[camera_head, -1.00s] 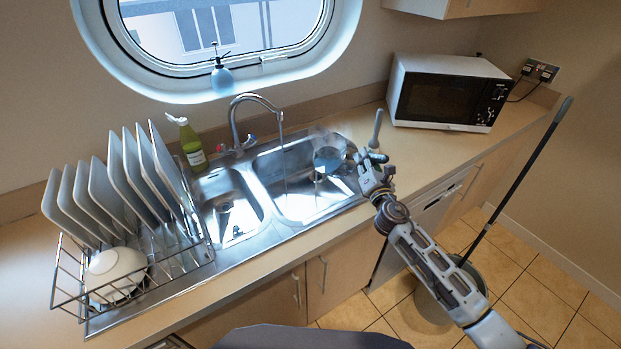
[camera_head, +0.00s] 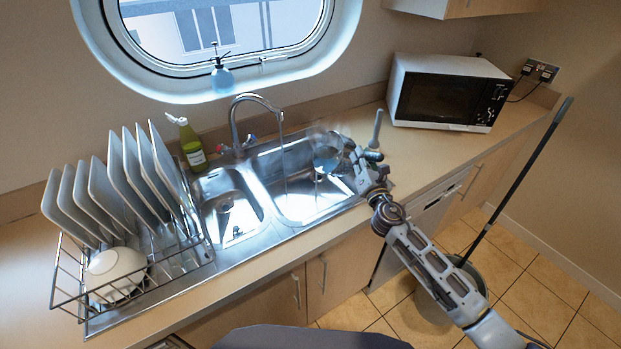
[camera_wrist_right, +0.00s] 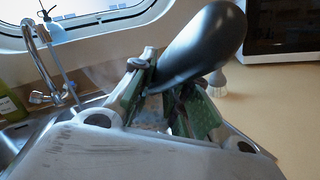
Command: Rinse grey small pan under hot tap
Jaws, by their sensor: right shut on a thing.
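The grey small pan (camera_head: 327,157) is over the right part of the large sink basin (camera_head: 300,205), partly hidden by my gripper and blurred by faint steam. My right gripper (camera_head: 356,160) is shut on the pan at the basin's right edge. In the right wrist view, a dark rounded part of the pan (camera_wrist_right: 205,45) sticks up between the gripper's green-padded fingers (camera_wrist_right: 165,100). The tap (camera_head: 255,102) stands behind the sink, and a thin stream of water (camera_head: 284,160) falls from it into the basin, left of the pan. My left gripper is not in view.
A dish rack (camera_head: 130,290) with plates and a white bowl stands left. A green bottle (camera_head: 193,148) is behind the small basin. A brush (camera_head: 376,128) stands right of the sink, near the microwave (camera_head: 450,90). Counter in front of the microwave is clear.

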